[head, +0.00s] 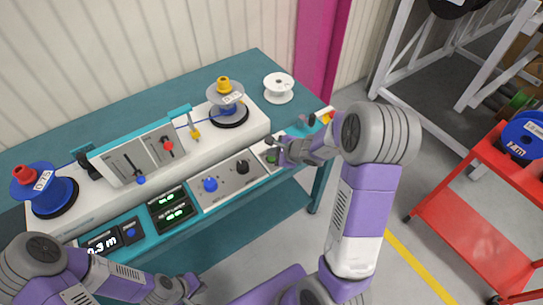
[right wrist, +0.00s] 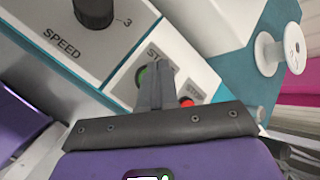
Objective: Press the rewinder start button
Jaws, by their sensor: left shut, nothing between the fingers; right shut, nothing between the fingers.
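The rewinder (head: 205,140) is a white machine on a teal bench. Its green start button (right wrist: 141,76) shows in the right wrist view, partly hidden behind the fingers of my right gripper (right wrist: 156,72). A red stop button (right wrist: 187,102) sits just right of the fingers. In the head view the green button (head: 272,156) is close by my right gripper (head: 272,147), at the panel's right end. The right gripper is shut and empty; I cannot tell whether it touches the button. My left gripper (head: 197,289) is shut and empty, low in front of the bench.
A blue reel (head: 56,195) stands at the machine's left and a grey reel (head: 228,102) at its right. A white empty spool (head: 279,87) is on the bench (head: 130,102). The speed knob (right wrist: 94,10) is left of the buttons. A red cart (head: 460,190) stands at right.

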